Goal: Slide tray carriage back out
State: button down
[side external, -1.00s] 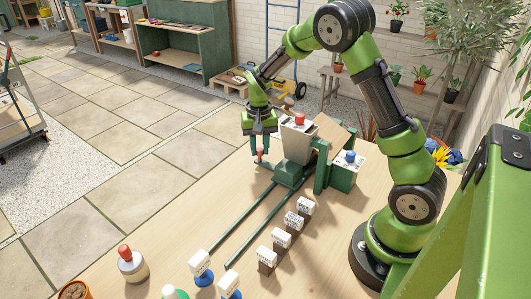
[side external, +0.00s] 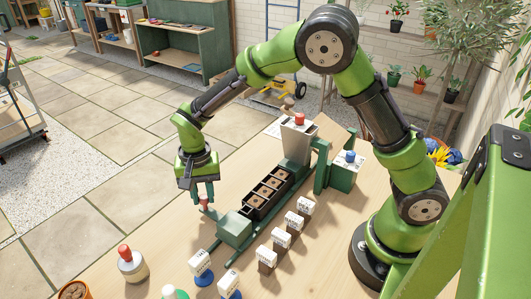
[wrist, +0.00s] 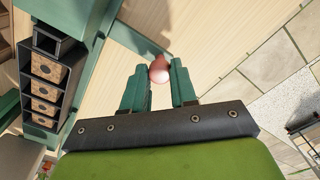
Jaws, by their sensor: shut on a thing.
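The tray also shows in the wrist view (wrist: 42,85) at the left. A handle with a pinkish-red knob (wrist: 159,70) sticks out from the carriage's left side. My gripper (side external: 204,199) is shut on this knob, with one finger on each side of it. The carriage is out along the rails, in front of the grey hopper (side external: 299,140) with its red top button.
Several white labelled blocks (side external: 292,220) stand to the right of the rails. A green box with a blue button (side external: 346,170) stands beside the hopper. A red-capped bottle (side external: 131,264) and a terracotta pot (side external: 74,290) stand at the front left.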

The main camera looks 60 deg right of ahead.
jog(key=shift+a, duration=1.8)
jog(key=c, duration=0.9)
grip_release()
jog(key=shift+d, duration=0.1)
notch_tip(320, 180, up, 17)
